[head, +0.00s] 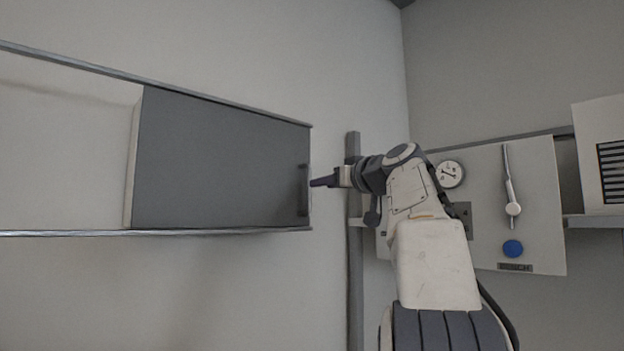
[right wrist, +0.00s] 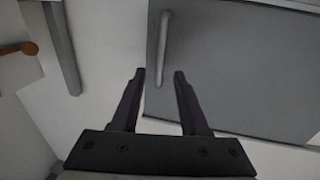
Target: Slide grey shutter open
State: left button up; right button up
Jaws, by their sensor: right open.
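The grey shutter (head: 220,160) is a flat panel between two horizontal rails on the wall, at the right end of the rails. Its vertical bar handle (head: 303,190) is near the panel's right edge. My right gripper (head: 314,183) points left at the handle, close to it. In the right wrist view, the handle (right wrist: 163,50) lies ahead of the open fingers (right wrist: 160,75), roughly in line with the gap between them. The fingers hold nothing. Whether they touch the handle is hard to tell. My left gripper is not in view.
The upper rail (head: 70,65) and lower rail (head: 60,233) run on to the left past the shutter. A grey post (head: 354,290) stands behind my right wrist. A white panel (head: 540,190) with a gauge (head: 450,174), a lever (head: 510,190) and a blue knob (head: 513,248) is at right.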

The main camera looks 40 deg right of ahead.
jog(key=w+p, duration=0.3)
jog(key=w, duration=0.3)
jog(key=shift+w+d, duration=0.15)
jog(key=shift+d, duration=0.2)
grip_shut()
dwell(1.1)
